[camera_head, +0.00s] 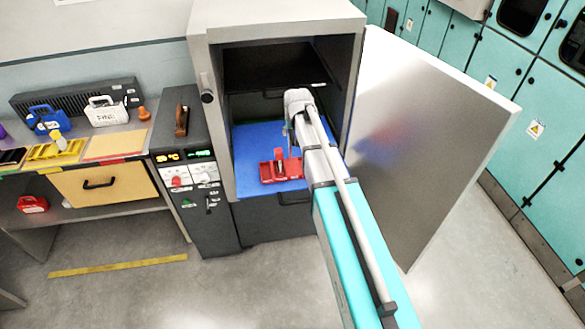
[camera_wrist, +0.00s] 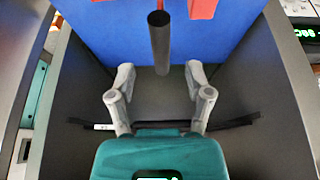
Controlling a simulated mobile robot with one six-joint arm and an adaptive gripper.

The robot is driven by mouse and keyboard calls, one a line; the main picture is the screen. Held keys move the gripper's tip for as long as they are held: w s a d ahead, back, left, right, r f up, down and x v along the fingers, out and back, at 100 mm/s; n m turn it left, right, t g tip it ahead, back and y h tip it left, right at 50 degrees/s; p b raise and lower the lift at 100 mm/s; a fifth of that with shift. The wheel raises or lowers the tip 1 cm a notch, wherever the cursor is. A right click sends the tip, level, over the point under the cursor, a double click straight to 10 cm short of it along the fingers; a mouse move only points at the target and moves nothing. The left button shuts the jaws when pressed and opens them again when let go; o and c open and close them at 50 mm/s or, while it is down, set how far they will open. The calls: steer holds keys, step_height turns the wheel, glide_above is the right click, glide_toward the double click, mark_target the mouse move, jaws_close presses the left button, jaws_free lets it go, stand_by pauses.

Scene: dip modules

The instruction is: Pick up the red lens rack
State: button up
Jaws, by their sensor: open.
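The red lens rack (camera_head: 281,171) sits on a blue surface (camera_head: 252,146) inside the open grey cabinet, with an upright part at its middle. My arm reaches in from the front right, and its end is close above and behind the rack. In the wrist view my gripper (camera_wrist: 160,82) is open, its two fingers apart with nothing between the tips. Red parts of the rack (camera_wrist: 202,8) show at the top edge, ahead of the fingers; most of the rack is out of that view.
The cabinet's door (camera_head: 430,130) stands open on the right. A control panel (camera_head: 190,170) adjoins the cabinet on the left. The bench further left holds a blue case (camera_head: 46,120), a white case (camera_head: 106,112) and a yellow tray (camera_head: 55,150). A red case (camera_head: 33,204) sits below.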

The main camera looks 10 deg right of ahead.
mark_target(292, 136)
steer(key=shift+b+x, duration=1.8)
steer(key=shift+x, duration=0.35)
steer(key=shift+s+a, duration=0.1)
steer(key=shift+s, duration=0.05)
jaws_close()
